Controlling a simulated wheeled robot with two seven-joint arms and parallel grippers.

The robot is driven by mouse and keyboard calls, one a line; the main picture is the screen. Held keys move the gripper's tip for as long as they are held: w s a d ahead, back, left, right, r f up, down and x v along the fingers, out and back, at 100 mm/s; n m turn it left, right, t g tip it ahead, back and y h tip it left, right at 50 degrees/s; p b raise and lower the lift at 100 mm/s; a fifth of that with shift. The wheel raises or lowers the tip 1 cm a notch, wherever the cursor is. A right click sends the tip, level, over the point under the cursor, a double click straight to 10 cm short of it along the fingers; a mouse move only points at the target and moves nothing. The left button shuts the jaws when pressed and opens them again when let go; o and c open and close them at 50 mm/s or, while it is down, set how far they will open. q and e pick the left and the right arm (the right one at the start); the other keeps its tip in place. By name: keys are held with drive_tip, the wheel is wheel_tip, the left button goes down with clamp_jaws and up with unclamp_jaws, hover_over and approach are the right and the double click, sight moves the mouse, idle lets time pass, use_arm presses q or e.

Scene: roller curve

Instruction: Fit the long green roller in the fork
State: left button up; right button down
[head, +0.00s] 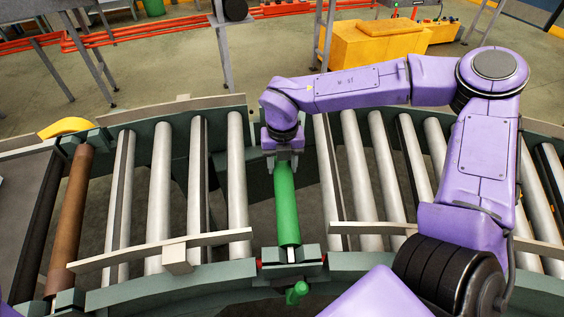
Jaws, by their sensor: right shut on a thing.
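The long green roller (286,205) lies lengthwise across the gap in the roller curve, between the grey rollers. My right gripper (284,158) is shut on its far end. The roller's near end is at the fork (292,256), a dark block on the near rail with a pale slot and small red parts at its sides. I cannot tell whether that end is seated in the fork or just above it. A green handle (297,292) sticks out below the fork. My left gripper is not in view.
Grey rollers (236,180) fill the curve on both sides of the gap. Pale guide rails (165,250) run along the near side. A brown roller (70,220) lies at the left. A yellow box (365,45) stands on the floor behind.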

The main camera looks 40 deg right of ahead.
drive_tip(key=shift+f, duration=0.3)
idle(0.9)
drive_tip(key=shift+c, duration=2.1)
unclamp_jaws()
drive_tip(key=shift+c, duration=0.5)
wheel_tip(320, 180, up, 7)
drive_tip(key=p, duration=0.6)
drive_tip(key=shift+p, duration=0.3)
